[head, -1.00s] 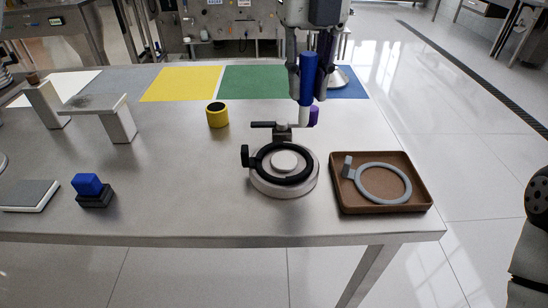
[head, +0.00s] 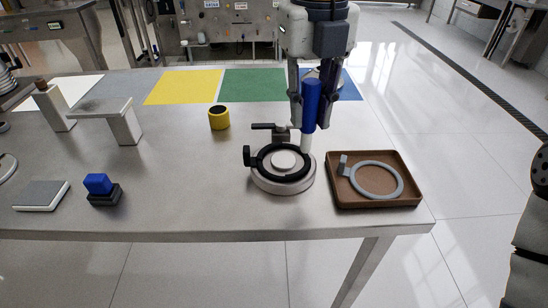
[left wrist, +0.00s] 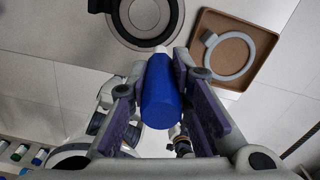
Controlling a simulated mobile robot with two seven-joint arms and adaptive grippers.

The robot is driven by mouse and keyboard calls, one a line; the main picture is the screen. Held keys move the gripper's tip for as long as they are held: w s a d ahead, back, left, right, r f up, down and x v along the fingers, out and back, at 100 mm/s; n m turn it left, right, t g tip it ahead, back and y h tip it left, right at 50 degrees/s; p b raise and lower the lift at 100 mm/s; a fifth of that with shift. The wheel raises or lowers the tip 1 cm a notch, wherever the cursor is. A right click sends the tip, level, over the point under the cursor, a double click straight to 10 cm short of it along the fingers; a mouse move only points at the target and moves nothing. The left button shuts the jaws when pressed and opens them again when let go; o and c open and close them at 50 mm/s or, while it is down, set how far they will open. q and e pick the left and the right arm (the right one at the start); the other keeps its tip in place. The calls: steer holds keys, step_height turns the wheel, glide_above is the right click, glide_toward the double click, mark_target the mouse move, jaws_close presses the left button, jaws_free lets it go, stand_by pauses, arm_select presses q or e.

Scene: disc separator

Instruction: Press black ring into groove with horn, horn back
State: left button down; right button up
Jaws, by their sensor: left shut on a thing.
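The black ring (head: 262,177), with a small upright tab at its left, lies on the round metal base (head: 286,190) around a pale central hub (head: 284,160). I cannot tell how deep the ring sits in the groove. My left gripper (head: 311,118) is shut on the horn (head: 311,92), a blue handle with a white shaft pointing down. The shaft's lower end is close to the back right of the ring; I cannot tell if they touch. My right gripper is not in view.
A brown tray (head: 376,202) with a grey ring (head: 400,178) stands right of the base. A black clamp lever (head: 264,127) is behind the base. A yellow cup (head: 219,119) and a blue-topped block (head: 98,184) stand left. Table between them is clear.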

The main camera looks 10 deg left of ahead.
mark_target(307, 130)
arm_select(q)
steer(key=shift+f, duration=2.35)
step_height(307, 130, up, 5)
steer(key=w+a, duration=0.4)
steer(key=a, duration=0.4)
steer(key=shift+w+b, duration=0.25)
steer(key=shift+b, duration=0.1)
